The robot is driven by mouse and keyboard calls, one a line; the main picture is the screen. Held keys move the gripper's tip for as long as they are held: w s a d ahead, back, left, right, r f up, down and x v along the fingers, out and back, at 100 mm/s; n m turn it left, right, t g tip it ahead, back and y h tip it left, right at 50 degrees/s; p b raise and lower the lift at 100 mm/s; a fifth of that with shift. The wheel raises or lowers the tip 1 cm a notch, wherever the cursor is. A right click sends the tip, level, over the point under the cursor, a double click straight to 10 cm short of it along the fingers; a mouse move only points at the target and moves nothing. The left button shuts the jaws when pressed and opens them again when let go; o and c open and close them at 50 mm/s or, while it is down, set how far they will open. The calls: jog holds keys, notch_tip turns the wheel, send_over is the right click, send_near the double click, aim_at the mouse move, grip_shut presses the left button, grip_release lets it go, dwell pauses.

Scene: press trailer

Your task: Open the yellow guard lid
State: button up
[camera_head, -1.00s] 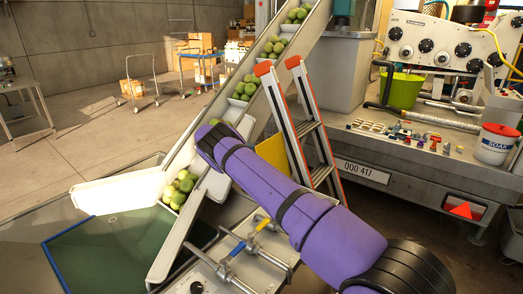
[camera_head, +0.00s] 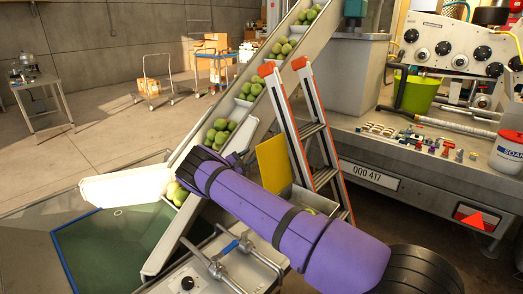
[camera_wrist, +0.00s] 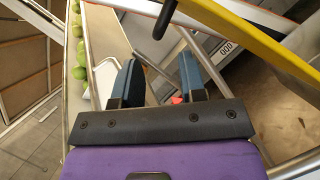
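The yellow guard lid (camera_head: 273,163) shows in the head view as a flat yellow panel, standing steeply between the conveyor and the orange-edged ladder. My purple arm hides its lower part. In the wrist view a yellow bar (camera_wrist: 268,45), probably the lid's edge, crosses the upper right, apart from my fingers. My gripper (camera_wrist: 158,80) has its two dark blue-grey fingers spread apart with no object held between them.
The conveyor (camera_head: 262,120) carries green fruit up to the right. The ladder (camera_head: 305,125) stands right of the lid. A metal box with a blue-handled pipe (camera_head: 238,243) is below my arm. The trailer bed (camera_head: 440,170) holds small parts and a green bucket (camera_head: 417,92).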

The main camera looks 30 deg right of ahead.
aim_at(261, 148)
jog(key=x, duration=0.7)
jog(key=shift+c, duration=0.2)
grip_shut()
